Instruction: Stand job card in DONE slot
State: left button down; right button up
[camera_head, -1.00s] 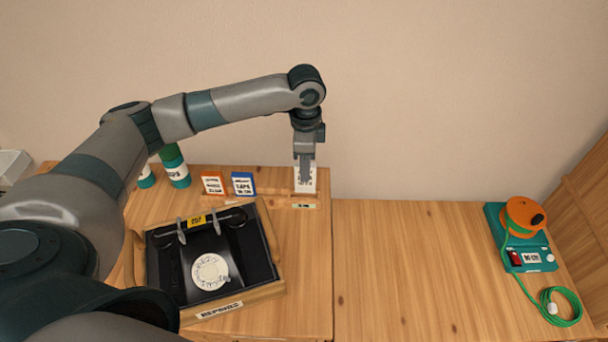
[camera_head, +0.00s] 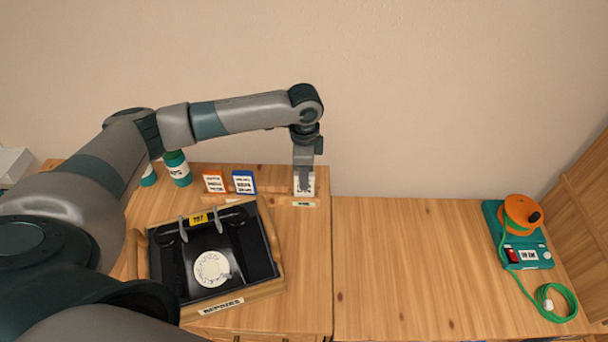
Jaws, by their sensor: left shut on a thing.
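My left gripper (camera_head: 304,186) points straight down at the back right of the left-hand table section. It is shut on a white job card (camera_head: 311,184), which stands upright and is partly hidden behind the fingers. The card's lower edge is at the small wooden slot block (camera_head: 304,203), which has a white label on its front too small to read. I cannot tell whether the card's foot is inside the slot or just over it. My right gripper is not in view.
An orange-edged card (camera_head: 213,182) and a blue-edged card (camera_head: 243,182) stand left of the slot block. Green-and-white bottles (camera_head: 179,170) stand behind. A teal cord reel device (camera_head: 519,240) is far right. The middle table is clear.

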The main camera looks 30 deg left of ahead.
pick_arm(q)
jog(key=c, duration=1.7)
grip_release()
jog(key=shift+f, duration=0.1)
jog(key=shift+c, duration=0.2)
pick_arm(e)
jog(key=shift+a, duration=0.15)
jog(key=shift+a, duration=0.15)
